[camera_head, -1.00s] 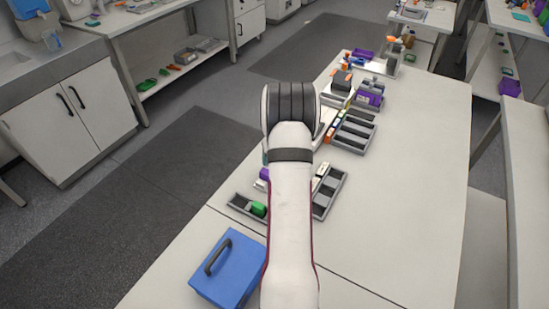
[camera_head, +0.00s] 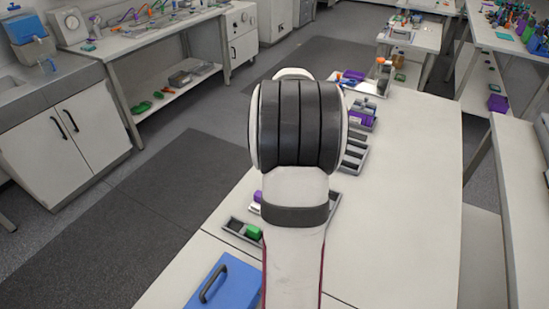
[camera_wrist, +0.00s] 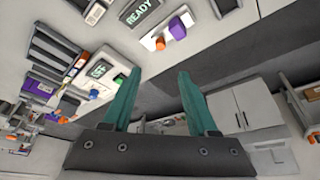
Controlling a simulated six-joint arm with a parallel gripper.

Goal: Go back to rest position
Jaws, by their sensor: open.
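My gripper (camera_wrist: 158,95) shows in the wrist view as two teal fingers, spread apart with nothing between them. In the head view my own arm hides it. In the wrist view a device with a "READY" display (camera_wrist: 143,10) is at the top. The fingers are apart from both devices as far as I can see.
In the head view, a blue box (camera_head: 240,288) with a dark handle stands at the front of the white table (camera_head: 410,200). A grey tray (camera_head: 232,226) holds a green block (camera_head: 253,232). My arm hides the table's middle. The table's right side is clear.

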